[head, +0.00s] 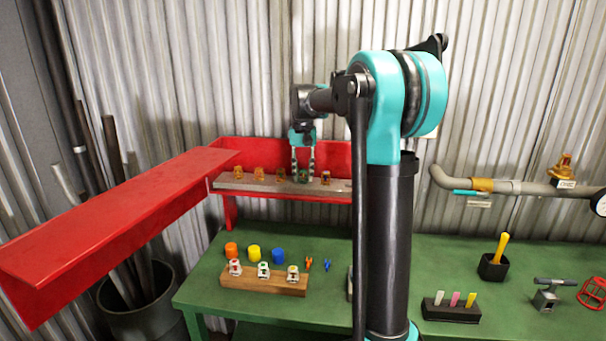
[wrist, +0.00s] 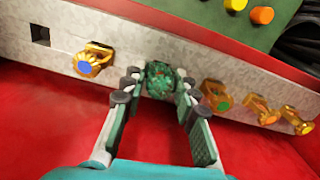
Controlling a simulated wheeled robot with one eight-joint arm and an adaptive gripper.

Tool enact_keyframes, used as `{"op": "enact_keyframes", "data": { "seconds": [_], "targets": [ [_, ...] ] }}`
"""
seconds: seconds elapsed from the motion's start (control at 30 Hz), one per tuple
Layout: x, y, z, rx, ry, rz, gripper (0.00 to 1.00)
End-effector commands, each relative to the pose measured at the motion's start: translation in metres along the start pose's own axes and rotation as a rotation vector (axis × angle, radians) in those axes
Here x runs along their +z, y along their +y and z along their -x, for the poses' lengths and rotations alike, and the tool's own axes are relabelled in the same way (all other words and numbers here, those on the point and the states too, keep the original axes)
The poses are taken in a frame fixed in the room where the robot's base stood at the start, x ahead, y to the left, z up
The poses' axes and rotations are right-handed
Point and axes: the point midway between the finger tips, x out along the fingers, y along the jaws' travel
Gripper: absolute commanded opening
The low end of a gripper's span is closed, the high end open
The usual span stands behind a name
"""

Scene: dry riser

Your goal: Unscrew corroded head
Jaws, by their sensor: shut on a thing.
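The corroded head is a rough green sprinkler head (wrist: 161,79) on the grey bar (wrist: 135,77) in the wrist view. My gripper (wrist: 157,92) has its two fingers on either side of it and is shut on it. In the head view, my gripper (head: 303,176) reaches down to the bar (head: 225,182) on the red shelf, with the green head between its fingertips. Brass heads stand on both sides, one with a blue centre (wrist: 88,65) to the left and one with a green centre (wrist: 216,96) to the right. How the green head sits in the bar is hidden.
A long red shelf (head: 110,215) juts out at left. The green table (head: 320,245) holds a wooden block (head: 263,281) with several heads, coloured caps and a black cup (head: 492,266). A pipe (head: 510,187) with a brass head (head: 563,171) runs along the wall at right.

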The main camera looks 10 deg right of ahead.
Motion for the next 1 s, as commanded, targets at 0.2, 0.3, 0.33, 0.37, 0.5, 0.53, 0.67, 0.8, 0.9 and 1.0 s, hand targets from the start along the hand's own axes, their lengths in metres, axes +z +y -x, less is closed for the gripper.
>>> {"op": "enact_keyframes", "data": {
  "seconds": [0.2, 0.3, 0.33, 0.37, 0.5, 0.53, 0.67, 0.8, 0.9, 1.0],
  "targets": [
    [0.000, 0.000, 0.000, 0.000, 0.000, -0.002, 0.00],
    [0.000, 0.000, 0.000, 0.000, 0.000, -0.002, 0.00],
    [0.000, 0.000, 0.000, 0.000, 0.000, -0.002, 0.00],
    [0.000, 0.000, 0.001, 0.000, 0.000, -0.002, 0.00],
    [0.000, 0.000, 0.003, 0.000, 0.000, -0.002, 0.00],
    [0.000, 0.000, 0.004, 0.000, 0.000, -0.002, 0.00],
    [0.000, 0.000, 0.008, 0.000, 0.000, -0.002, 0.00],
    [0.000, 0.000, 0.012, 0.000, 0.000, -0.002, 0.00],
    [0.000, 0.000, 0.014, 0.000, 0.000, -0.002, 0.00],
    [0.000, 0.000, 0.017, 0.000, 0.000, -0.002, 0.00]
  ]
}}
